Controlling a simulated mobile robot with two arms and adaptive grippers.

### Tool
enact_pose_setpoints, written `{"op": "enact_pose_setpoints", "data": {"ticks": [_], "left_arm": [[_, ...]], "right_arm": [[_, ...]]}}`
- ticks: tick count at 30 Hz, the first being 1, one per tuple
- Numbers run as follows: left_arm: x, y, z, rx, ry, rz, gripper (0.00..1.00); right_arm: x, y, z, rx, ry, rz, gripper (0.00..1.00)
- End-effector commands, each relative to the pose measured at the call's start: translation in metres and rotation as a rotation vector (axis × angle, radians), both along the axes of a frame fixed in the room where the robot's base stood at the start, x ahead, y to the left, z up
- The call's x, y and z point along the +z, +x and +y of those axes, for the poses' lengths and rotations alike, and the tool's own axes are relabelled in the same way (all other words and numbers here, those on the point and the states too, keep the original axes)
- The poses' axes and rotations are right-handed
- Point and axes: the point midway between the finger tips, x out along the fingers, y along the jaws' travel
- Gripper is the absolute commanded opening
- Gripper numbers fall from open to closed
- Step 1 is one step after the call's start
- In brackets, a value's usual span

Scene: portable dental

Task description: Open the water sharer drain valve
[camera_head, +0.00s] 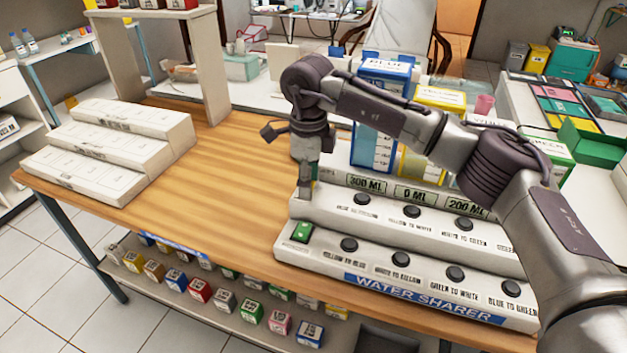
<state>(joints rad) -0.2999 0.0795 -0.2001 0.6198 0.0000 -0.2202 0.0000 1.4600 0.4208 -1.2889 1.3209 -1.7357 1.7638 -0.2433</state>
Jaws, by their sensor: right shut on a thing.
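The water sharer (330,255) is a white stepped panel on the right of the wooden table, with rows of black round buttons and a green switch (301,231) at its lower left. Its displays read 300 ML, 0 ML and 200 ML. Behind them stand a blue container (372,150) and a yellow container (432,169), partly covered by my right arm. My right gripper (306,188) points down at the left end of the upper step, shut on a small part there. The fingers hide that part, so I cannot tell its shape or position. My left gripper is out of view.
White stepped blocks (110,150) lie on the left of the table (215,190), near a white stand (122,75). The table between them and the water sharer is clear. Several small coloured boxes sit on a lower shelf (225,302) under the front edge.

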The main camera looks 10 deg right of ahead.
Motion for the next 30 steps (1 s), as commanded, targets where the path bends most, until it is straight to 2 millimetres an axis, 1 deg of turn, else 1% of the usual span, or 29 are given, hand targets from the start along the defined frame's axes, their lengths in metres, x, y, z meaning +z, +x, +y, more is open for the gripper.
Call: {"op": "enact_pose_setpoints", "data": {"ticks": [1,10,26,27,29,30], "left_arm": [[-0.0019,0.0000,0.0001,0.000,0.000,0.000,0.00],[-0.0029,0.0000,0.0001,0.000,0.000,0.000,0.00],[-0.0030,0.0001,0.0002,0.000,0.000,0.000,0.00],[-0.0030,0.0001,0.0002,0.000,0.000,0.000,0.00],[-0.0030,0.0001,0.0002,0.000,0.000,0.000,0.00],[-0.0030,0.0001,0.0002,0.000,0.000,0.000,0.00]], "right_arm": [[-0.0115,-0.0047,0.0012,-0.021,-0.008,0.026,0.18],[-0.0112,-0.0024,0.0048,-0.129,-0.008,0.025,0.18],[-0.0111,-0.0017,0.0060,-0.150,-0.008,0.024,0.17],[-0.0111,-0.0018,0.0061,-0.149,-0.008,0.024,0.57],[-0.0112,-0.0017,0.0060,-0.149,-0.008,0.024,0.67],[-0.0112,-0.0016,0.0058,-0.149,-0.008,0.024,0.73]]}}
